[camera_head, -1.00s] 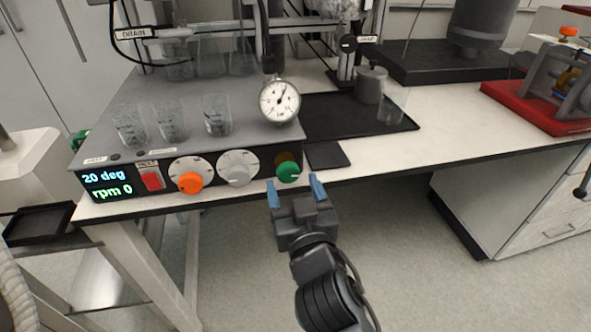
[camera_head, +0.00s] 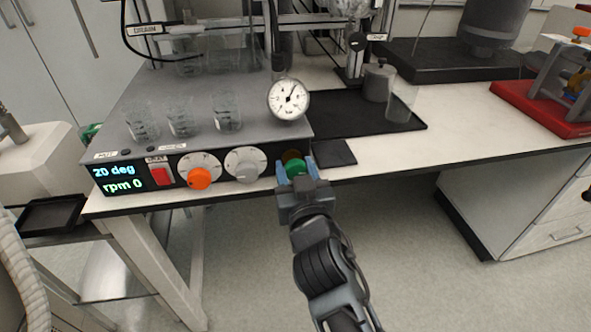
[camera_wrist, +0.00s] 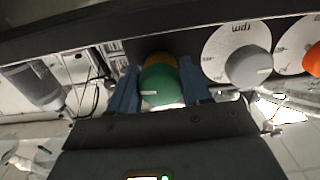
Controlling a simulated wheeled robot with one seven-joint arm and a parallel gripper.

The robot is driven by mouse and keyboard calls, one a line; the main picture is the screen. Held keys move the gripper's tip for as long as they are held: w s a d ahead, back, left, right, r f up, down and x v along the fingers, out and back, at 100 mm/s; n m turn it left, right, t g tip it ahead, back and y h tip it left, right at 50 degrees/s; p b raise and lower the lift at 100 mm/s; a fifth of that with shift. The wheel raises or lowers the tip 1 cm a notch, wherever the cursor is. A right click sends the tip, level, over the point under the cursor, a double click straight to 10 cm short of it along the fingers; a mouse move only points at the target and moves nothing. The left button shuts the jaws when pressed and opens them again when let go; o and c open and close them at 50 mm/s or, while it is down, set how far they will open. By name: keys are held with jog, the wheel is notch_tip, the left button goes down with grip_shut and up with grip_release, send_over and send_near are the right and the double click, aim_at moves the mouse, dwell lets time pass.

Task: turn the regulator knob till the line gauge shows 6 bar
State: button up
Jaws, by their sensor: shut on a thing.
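The green regulator knob (camera_head: 296,168) sits at the right end of the reactor's front panel. My gripper (camera_head: 297,172) is at the knob, its blue fingers on either side of it. In the wrist view the green knob (camera_wrist: 160,86) lies between the two fingers, with its white mark pointing to the left. My gripper (camera_wrist: 162,92) is shut on it. The round line gauge (camera_head: 288,99) stands above the panel. Its dark needle points up and a little to the right; the numbers are too small to read.
Left of the green knob are a grey knob (camera_head: 246,165), an orange knob (camera_head: 199,177), a red switch (camera_head: 160,174) and a display (camera_head: 117,178) reading 20 deg and rpm 0. Glass beakers (camera_head: 227,111) stand on top. A black pad (camera_head: 334,153) lies to the right.

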jog(key=c, duration=0.4)
jog(key=shift+n, duration=1.1)
jog(key=o, duration=1)
jog(key=b+v, duration=0.1)
jog(key=v, duration=0.6)
jog(key=shift+s+d, duration=0.2)
jog(key=shift+s, duration=0.2)
